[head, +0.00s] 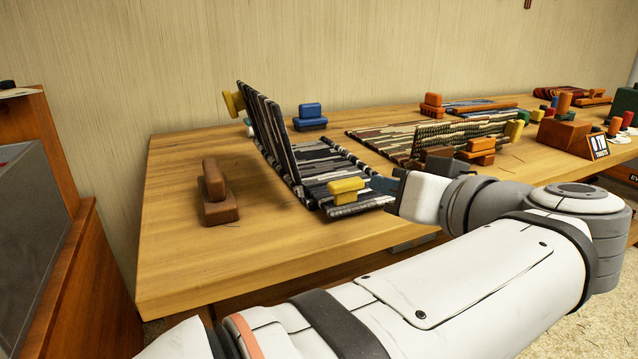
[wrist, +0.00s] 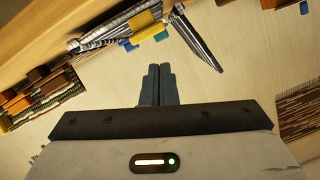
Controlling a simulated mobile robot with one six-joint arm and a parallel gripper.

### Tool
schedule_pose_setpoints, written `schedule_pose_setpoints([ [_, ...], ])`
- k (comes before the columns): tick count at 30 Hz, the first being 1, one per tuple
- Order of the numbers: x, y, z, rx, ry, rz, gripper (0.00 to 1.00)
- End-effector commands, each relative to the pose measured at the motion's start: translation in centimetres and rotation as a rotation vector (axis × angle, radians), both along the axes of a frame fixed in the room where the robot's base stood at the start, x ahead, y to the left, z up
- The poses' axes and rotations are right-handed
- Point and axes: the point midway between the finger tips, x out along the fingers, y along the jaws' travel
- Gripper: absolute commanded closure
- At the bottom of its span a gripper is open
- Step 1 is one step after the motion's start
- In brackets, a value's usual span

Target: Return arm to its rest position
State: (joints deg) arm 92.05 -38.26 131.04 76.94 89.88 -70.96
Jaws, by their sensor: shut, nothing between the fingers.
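My gripper (head: 383,185) is at the front right of the nearest loom in the head view, its blue-grey fingers seen just right of a yellow block. In the wrist view its fingers (wrist: 159,70) are together, with nothing between them. My white arm crosses the lower right of the head view. The nearest loom has dark striped cloth (head: 325,165), with one panel (head: 268,125) raised at a slant. The yellow block (head: 346,190) sits at the cloth's front edge. The loom also shows, tilted, at the top of the wrist view (wrist: 105,38). I cannot tell if the fingers touch anything.
The wooden table (head: 185,255) is bare at its front left, except for a brown block piece (head: 216,195). A blue block piece (head: 309,116) stands behind the loom. More looms (head: 440,135) and orange blocks (head: 480,148) lie to the right. A wooden cabinet (head: 75,270) stands left.

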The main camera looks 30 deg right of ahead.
Motion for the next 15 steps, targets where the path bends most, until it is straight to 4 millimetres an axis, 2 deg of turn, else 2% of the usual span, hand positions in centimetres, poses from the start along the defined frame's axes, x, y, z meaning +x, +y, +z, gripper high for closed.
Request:
schedule_pose_setpoints([
  [11, -0.34, 0.31, 0.23, 0.002, 0.001, 0.008, 1.00],
  [15, 0.02, -0.12, 0.98, 0.063, 0.030, 0.019, 1.00],
])
